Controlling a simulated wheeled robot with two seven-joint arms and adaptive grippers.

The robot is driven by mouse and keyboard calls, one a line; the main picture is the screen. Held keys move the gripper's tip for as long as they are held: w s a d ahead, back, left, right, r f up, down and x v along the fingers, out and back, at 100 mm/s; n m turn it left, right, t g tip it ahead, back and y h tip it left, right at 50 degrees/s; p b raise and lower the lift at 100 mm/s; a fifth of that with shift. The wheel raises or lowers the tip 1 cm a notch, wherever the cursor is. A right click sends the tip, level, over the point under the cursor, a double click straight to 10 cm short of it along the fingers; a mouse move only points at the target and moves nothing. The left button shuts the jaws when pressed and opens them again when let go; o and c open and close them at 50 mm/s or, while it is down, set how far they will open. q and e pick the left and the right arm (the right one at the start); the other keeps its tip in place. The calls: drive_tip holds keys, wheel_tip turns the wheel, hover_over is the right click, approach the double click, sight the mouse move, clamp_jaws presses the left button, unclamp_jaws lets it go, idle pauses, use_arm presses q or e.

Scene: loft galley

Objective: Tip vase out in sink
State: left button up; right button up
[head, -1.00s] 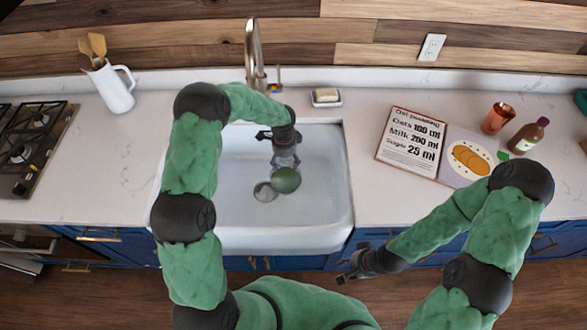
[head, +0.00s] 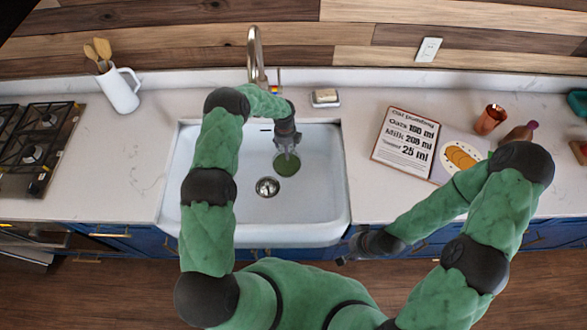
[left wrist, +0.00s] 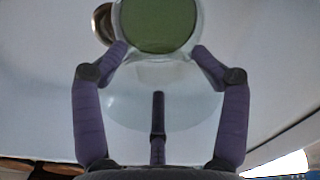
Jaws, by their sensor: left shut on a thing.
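The vase (head: 287,164) hangs in the white sink (head: 215,215) in the head view. It looks like clear glass with a green round area, seen from above. My left gripper (head: 286,150) is shut on it above the basin, right of the drain. In the left wrist view, the fingers (left wrist: 160,60) press on both sides of the vase (left wrist: 158,22), and its green disc fills the top centre. I cannot tell whether the green is liquid or how far the vase is tilted. My right gripper (head: 348,258) is low in front of the counter, away from the vase; its jaws are unclear.
The faucet (head: 256,55) stands behind the sink, with a soap dish (head: 326,98) right of it. The drain (head: 267,187) is bare. A white jug (head: 118,90), a recipe book (head: 404,141), a copper cup (head: 490,119) and a bottle (head: 517,135) are on the counter.

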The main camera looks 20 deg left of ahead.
use_arm(q)
drive_tip(key=shift+w+a+f+m+p, duration=0.25)
drive_tip(key=shift+w+m+p, duration=0.3)
drive_tip(key=shift+m, duration=0.4)
drive_tip(key=shift+w+a+f+m+p, duration=0.1)
drive_tip(key=shift+w+f+m+p, duration=0.25)
drive_tip(key=shift+m+p, duration=0.45)
